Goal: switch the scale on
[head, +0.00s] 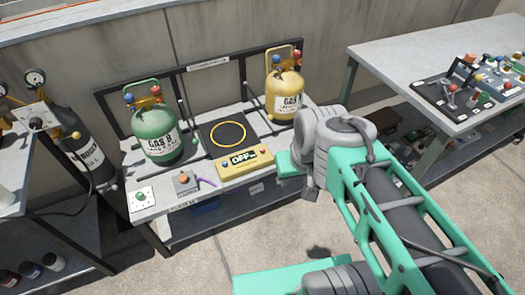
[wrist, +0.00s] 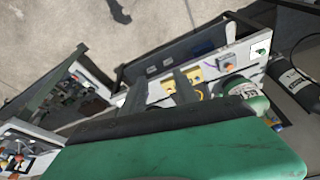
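The scale has a black plate with a yellow ring (head: 228,134) and a yellow front panel (head: 243,164) whose display reads OFF. A red button and a blue button sit on the panel, either side of the display. Part of the yellow panel also shows in the wrist view (wrist: 194,76). My gripper is to the right of the panel in the head view, mostly hidden behind my wrist. In the wrist view my gripper (wrist: 174,86) shows as two short grey prongs beyond the green housing, close beside the panel. Their opening is unclear, and I see nothing held.
A green gas bottle (head: 158,134) stands left of the scale and a yellow one (head: 285,93) behind it on the right. A small box with an orange button (head: 185,181) and a white plate with a green knob (head: 141,197) lie at the bench's front left.

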